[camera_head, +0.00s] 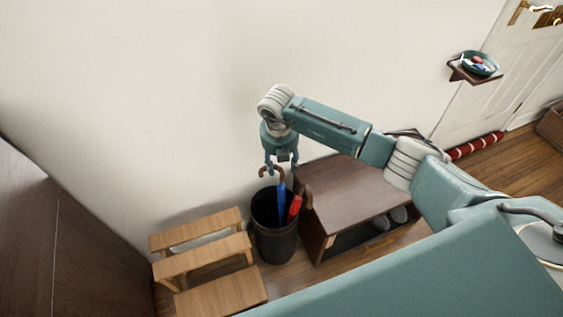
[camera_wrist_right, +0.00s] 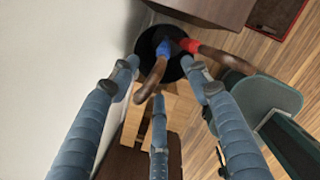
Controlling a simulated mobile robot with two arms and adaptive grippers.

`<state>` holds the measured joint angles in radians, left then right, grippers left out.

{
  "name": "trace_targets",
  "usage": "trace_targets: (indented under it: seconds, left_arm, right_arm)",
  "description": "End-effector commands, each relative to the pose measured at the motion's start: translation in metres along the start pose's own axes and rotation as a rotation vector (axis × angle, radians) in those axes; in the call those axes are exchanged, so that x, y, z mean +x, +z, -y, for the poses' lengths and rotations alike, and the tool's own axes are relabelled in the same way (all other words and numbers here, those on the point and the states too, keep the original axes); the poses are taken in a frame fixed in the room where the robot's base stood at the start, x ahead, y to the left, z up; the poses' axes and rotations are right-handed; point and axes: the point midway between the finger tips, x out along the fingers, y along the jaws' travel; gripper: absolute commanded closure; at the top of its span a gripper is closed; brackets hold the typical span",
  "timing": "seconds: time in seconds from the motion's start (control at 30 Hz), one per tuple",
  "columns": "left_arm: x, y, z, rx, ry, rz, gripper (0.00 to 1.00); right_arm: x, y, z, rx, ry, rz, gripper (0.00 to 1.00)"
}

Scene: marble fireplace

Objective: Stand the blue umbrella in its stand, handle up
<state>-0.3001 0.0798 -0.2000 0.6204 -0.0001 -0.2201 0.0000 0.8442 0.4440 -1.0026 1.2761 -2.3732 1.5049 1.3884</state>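The blue umbrella (camera_head: 281,204) stands in the dark round stand (camera_head: 275,243), its brown hooked handle up. In the right wrist view, the blue umbrella (camera_wrist_right: 165,48) shows at the mouth of the stand (camera_wrist_right: 144,44), its handle hook curving toward the camera. My right gripper (camera_head: 281,168) is just above the stand, around the handle's height. In the right wrist view, its fingers (camera_wrist_right: 160,82) are spread and look clear of the handle. My left gripper is out of view.
A red umbrella (camera_head: 295,208) with a brown handle stands in the same stand, close to the blue one. A brown shoe bench (camera_head: 355,195) is right of the stand, a wooden step stool (camera_head: 205,260) left. The wall (camera_head: 150,110) is behind.

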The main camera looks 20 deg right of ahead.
Motion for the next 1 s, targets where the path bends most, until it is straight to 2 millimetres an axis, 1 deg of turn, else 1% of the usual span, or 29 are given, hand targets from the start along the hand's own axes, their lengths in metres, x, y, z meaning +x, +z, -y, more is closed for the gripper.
trace_targets:
  seconds: [0.17,0.27,0.37,0.7,0.83,1.0]
  left_arm:
    - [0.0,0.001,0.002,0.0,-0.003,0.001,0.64]
    - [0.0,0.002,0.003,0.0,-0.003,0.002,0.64]
    - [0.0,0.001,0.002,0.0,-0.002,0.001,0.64]
    - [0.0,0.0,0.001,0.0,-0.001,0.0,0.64]
    - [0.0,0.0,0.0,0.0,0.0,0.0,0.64]
    - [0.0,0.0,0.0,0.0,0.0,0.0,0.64]
  right_arm:
    - [0.0,0.0,0.0,0.0,-0.001,0.0,0.53]
    - [-0.005,0.0,0.0,0.0,0.0,0.0,0.53]
    - [-0.018,0.001,-0.001,-0.002,0.003,0.002,0.53]
    - [-0.089,0.001,-0.001,-0.001,0.003,0.003,0.53]
    - [-0.108,0.001,0.0,0.0,0.001,0.002,0.53]
    - [-0.119,0.0,0.0,-0.001,0.0,0.0,0.53]
